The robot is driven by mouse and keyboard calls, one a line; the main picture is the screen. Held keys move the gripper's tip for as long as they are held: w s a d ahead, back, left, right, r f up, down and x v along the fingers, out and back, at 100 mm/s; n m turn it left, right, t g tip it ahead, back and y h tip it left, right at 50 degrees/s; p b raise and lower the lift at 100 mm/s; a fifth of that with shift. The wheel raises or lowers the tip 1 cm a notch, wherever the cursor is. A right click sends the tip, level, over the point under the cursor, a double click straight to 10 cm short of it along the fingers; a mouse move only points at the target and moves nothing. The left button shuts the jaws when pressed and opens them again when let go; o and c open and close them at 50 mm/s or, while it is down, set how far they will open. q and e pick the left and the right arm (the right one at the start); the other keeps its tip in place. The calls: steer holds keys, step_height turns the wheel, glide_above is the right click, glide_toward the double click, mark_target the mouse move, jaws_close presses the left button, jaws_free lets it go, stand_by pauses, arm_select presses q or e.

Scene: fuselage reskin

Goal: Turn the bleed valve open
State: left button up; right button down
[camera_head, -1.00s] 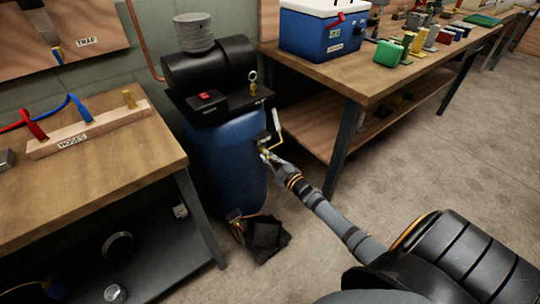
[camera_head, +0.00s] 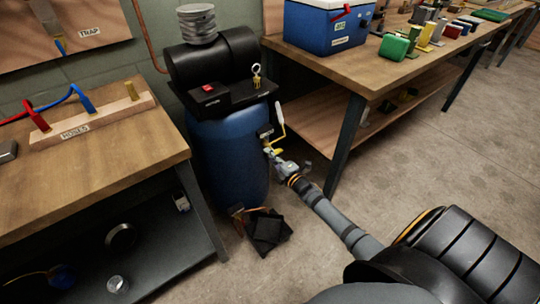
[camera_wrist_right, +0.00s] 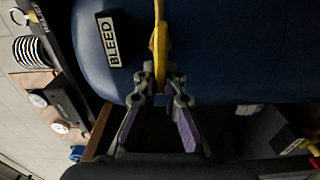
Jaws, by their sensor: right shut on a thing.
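The blue tank (camera_head: 226,160) stands upright between two benches. A black-and-white BLEED label (camera_wrist_right: 112,38) is on its side in the right wrist view. The yellow bleed valve (camera_head: 268,145) is on the tank's right side, and a bent yellow lever with a pale grip (camera_head: 280,112) rises beside it. My right gripper (camera_head: 276,158) reaches the valve from the lower right. In the right wrist view, my right gripper (camera_wrist_right: 161,88) is shut on the yellow valve part (camera_wrist_right: 158,45), which extends up between its fingertips. My left gripper is out of view.
The hose bench (camera_head: 110,140) stands left of the tank and a long workbench (camera_head: 350,75) stands at the right, with a blue cooler (camera_head: 325,30) on it. Dark pads (camera_head: 268,232) lie at the tank's foot. The floor at the right is clear.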

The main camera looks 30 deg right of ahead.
steer(key=shift+f+n, duration=0.15)
steer(key=shift+n, duration=0.15)
stand_by(0.4)
steer(key=c, duration=1.4)
jaws_free()
steer(key=shift+c, duration=0.2)
steer(key=s, duration=1.2)
steer(key=shift+d, duration=0.45)
